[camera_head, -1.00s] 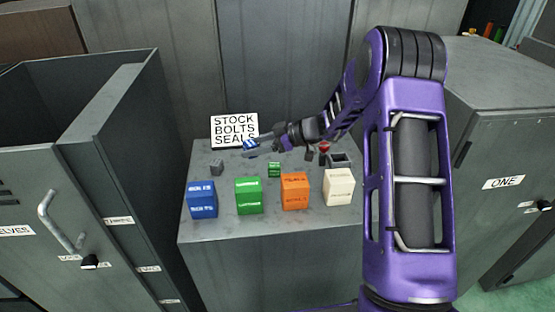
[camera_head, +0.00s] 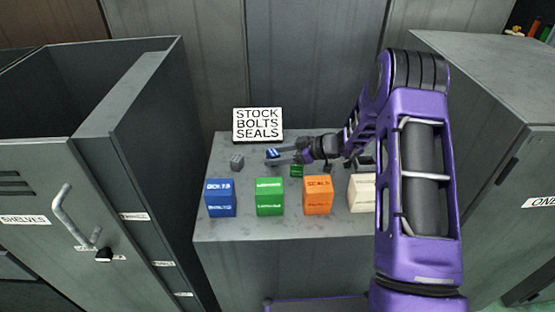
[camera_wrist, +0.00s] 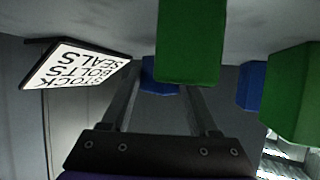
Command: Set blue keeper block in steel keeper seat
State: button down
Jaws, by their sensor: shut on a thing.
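My gripper (camera_head: 279,157) is over the rear part of the grey table, just in front of the sign. It is shut on a small blue block (camera_head: 272,153), held at the fingertips. In the wrist view the blue block (camera_wrist: 160,76) shows between the ends of the fingers, partly hidden behind a green block (camera_wrist: 190,40). In the head view, a small green block (camera_head: 296,170) sits just right of and below the gripper. I cannot clearly make out a steel keeper seat; a small grey block (camera_head: 237,161) stands left of the gripper.
Larger blue (camera_head: 220,198), green (camera_head: 269,197), orange (camera_head: 318,195) and white (camera_head: 362,192) boxes stand along the front of the table (camera_head: 300,226). A sign (camera_head: 257,124) stands behind. Grey cabinets flank the table left (camera_head: 60,190) and right (camera_head: 490,110). My arm covers the table's right side.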

jog(key=shift+f, duration=0.75)
jog(key=shift+f+b, duration=0.2)
jog(key=shift+b, duration=0.1)
jog(key=shift+c, duration=0.7)
grip_release()
jog(key=shift+r, duration=0.2)
